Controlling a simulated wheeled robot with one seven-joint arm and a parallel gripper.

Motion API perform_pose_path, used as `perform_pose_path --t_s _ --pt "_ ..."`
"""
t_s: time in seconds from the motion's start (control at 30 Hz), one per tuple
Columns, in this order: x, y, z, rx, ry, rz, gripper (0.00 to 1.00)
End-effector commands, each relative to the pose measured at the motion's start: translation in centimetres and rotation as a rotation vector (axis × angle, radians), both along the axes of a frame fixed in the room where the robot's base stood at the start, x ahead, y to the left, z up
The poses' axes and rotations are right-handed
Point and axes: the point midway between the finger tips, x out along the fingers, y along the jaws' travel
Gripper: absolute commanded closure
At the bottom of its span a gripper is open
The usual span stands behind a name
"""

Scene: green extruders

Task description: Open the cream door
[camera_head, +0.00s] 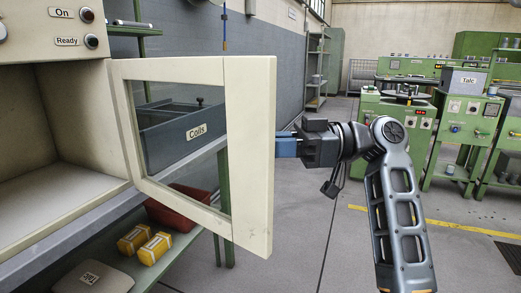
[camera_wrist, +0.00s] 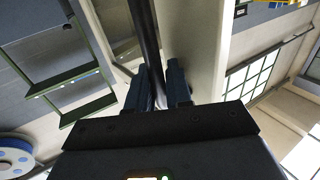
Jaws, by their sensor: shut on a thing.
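The cream door (camera_head: 250,90) has a glass pane and stands swung out from the cream cabinet (camera_head: 45,130) at the left; the cabinet's inside shows. My gripper (camera_head: 284,146) is at the right edge of the door, its blue fingers partly hidden behind that edge. In the wrist view, my gripper (camera_wrist: 160,88) is shut on a dark bar, the door's handle (camera_wrist: 146,40), beside the pale door frame (camera_wrist: 193,50). The handle is hidden in the head view.
Below the door is a green shelf with yellow boxes (camera_head: 146,244) and a red bin (camera_head: 180,206). Green machines (camera_head: 465,125) stand at the right. The grey floor (camera_head: 325,235) around my arm is clear.

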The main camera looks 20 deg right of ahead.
Motion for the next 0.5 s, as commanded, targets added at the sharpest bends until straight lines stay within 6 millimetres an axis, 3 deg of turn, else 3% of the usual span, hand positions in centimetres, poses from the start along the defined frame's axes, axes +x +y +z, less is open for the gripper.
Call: perform_pose_path --t_s 0.2,0.5 --pt "1.5 -2.5 -0.6 -0.001 0.008 -0.006 1.0" --pt "2.2 -3.7 -0.6 0.0 0.009 -0.007 1.0"
